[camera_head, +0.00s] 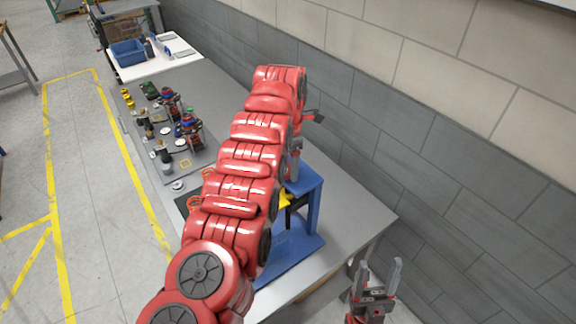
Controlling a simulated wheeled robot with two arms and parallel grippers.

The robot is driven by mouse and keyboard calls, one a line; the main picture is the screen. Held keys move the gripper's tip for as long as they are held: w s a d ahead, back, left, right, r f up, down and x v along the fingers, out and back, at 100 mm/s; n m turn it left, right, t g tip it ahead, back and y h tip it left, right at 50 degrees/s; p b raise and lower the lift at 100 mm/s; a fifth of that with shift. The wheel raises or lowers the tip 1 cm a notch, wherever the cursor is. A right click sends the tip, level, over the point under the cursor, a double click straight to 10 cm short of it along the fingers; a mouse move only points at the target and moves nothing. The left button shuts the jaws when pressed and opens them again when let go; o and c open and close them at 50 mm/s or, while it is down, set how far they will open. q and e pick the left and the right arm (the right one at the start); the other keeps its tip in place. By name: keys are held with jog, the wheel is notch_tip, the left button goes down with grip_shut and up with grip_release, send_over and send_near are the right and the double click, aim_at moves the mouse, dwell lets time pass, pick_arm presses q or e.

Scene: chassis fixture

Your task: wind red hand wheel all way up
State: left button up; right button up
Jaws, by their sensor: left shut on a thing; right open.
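A blue fixture (312,212) with a yellow part stands on the grey table, partly hidden behind my red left arm. My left gripper (294,165) is just above the top of the fixture, mostly covered by the arm. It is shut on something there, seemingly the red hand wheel. The wheel cannot be made out clearly, and its height is hidden. My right gripper (378,277) is open and empty, fingers pointing up, beyond the table's near right edge and apart from the fixture.
The grey table (355,222) runs along a block wall on the right. A dark mat (170,135) with several small parts lies left of my arm. A blue bin (128,53) stands on a white table at the back. Yellow floor lines mark open floor at left.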

pick_arm(q)
jog(key=n, duration=0.3)
jog(key=shift+n, duration=0.4)
jog(key=n, duration=0.4)
jog(key=o, duration=1.3)
